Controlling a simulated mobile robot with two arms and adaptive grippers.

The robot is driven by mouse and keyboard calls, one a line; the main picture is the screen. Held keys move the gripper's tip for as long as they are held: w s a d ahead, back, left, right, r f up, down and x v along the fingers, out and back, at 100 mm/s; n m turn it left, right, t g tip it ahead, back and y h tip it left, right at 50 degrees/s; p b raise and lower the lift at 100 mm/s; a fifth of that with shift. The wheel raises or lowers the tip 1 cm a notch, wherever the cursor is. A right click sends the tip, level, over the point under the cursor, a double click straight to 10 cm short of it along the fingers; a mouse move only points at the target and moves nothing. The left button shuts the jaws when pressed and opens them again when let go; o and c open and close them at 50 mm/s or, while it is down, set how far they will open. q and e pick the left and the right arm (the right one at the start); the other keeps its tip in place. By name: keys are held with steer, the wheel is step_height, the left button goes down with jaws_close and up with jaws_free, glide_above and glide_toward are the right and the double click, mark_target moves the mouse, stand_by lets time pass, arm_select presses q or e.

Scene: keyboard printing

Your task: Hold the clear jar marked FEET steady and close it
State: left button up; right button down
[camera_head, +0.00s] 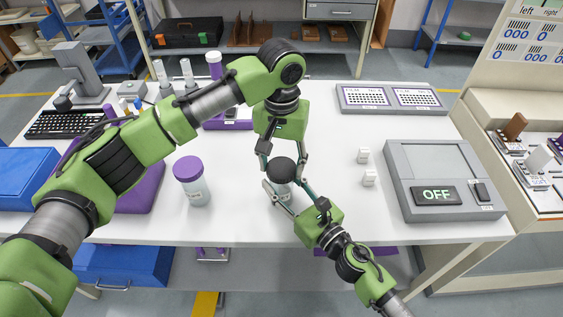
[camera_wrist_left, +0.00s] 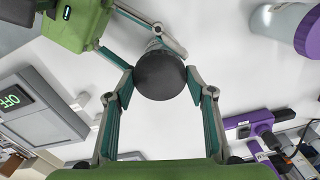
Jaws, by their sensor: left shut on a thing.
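The clear jar (camera_head: 283,191) stands upright near the front middle of the white table, with a black lid (camera_head: 282,170) on its top. Its label is too small to read. My left gripper (camera_head: 282,166) comes from above and is shut on the black lid, one finger on each side. In the left wrist view the lid (camera_wrist_left: 160,76) sits between its fingertips and hides most of the jar. My right gripper (camera_head: 283,194) reaches in from the lower right, its fingers shut around the jar body below the lid. I cannot tell whether the lid is fully seated.
A purple-lidded jar (camera_head: 191,181) stands to the left. A tray labelled in rows (camera_head: 391,99) lies behind. The table between is clear.

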arm_select(q)
steer(key=m, duration=0.3)
steer(key=shift+m, duration=0.4)
steer(key=m, duration=0.3)
steer(key=shift+m, duration=0.4)
steer(key=m, duration=0.3)
steer(key=shift+m, duration=0.4)
steer(key=m, duration=1.4)
steer(key=shift+f, duration=0.1)
steer(key=o, duration=1.2)
